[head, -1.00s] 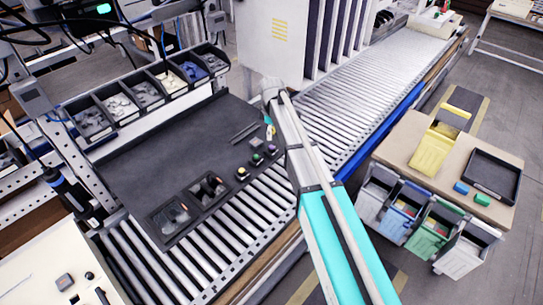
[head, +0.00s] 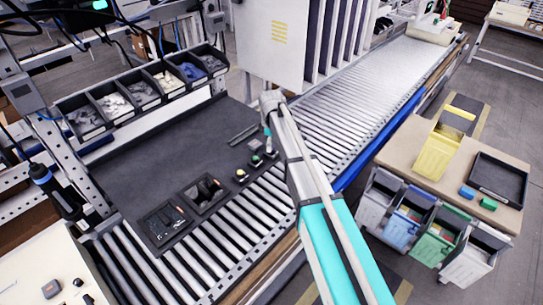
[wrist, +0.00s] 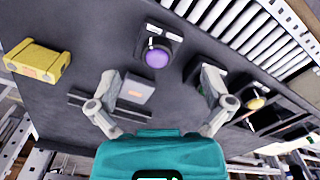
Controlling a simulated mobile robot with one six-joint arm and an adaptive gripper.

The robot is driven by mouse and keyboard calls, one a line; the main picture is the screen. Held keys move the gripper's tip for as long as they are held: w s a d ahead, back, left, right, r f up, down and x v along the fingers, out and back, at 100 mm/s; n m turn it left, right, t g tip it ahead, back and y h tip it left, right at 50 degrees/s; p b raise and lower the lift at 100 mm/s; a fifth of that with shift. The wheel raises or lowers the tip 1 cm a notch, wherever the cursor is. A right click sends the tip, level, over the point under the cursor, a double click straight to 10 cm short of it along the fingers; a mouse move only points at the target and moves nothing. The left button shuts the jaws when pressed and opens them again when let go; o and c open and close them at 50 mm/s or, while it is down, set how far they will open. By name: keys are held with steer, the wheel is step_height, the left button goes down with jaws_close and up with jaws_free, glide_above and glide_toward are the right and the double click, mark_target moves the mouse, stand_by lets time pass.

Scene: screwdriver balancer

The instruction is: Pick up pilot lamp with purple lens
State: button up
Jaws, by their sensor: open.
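The pilot lamp with the purple lens (wrist: 157,57) stands on the dark mat in the wrist view, a square dark base under a round purple cap. It lies just beyond the fingertips, roughly centred between them. My gripper (wrist: 160,78) is open and empty, with its fingers apart on either side. In the head view my gripper (head: 268,141) is low over the right edge of the mat, and my arm hides most of the purple lamp there.
A green-lensed lamp (wrist: 203,88) is partly behind the right finger, and a yellow-lensed lamp (wrist: 254,103) is farther right. A grey block (wrist: 137,88) lies near the left finger. A yellow box (wrist: 38,63) is at left. Rollers (head: 345,100) run alongside.

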mark_target(272, 153)
steer(key=shift+w+f+b, duration=0.1)
steer(key=shift+f+b, duration=2.5)
steer(key=shift+b, duration=0.05)
steer(key=shift+c, duration=0.3)
steer(key=c, duration=1.1)
steer(key=shift+r, duration=0.15)
steer(key=shift+r+p, duration=0.95)
steer(key=shift+p, duration=0.2)
steer(key=s+a+r+p, duration=0.2)
steer(key=s+r+p, duration=0.8)
steer(key=s, duration=0.4)
steer(key=shift+a+r+p, duration=0.15)
steer(key=shift+r+p, duration=0.25)
